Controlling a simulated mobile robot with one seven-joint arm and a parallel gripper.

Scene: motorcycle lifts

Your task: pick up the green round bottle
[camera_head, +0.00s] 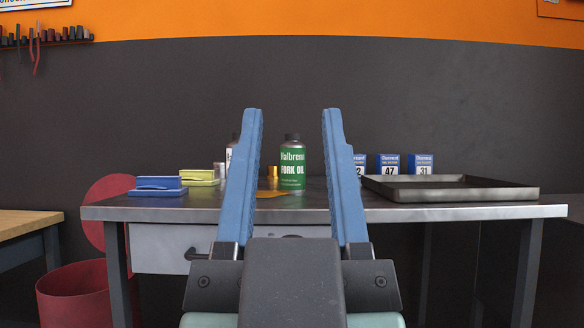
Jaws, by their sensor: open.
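The green round bottle (292,168) stands upright on the metal-topped table (240,213). My gripper (292,115) is open, with two long blue fingers pointing toward the table. The bottle shows in the gap between the fingers, a little beyond them as far as I can tell. The fingers do not appear to touch it. Nothing is held.
Another bottle (230,153) is partly hidden behind the left finger. A small brass piece (272,171) is left of the green bottle. Blue (157,184) and yellow (198,177) items lie at left. Numbered boxes (390,164) and a shallow tray (450,194) are at right. A red bin (76,296) stands below left.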

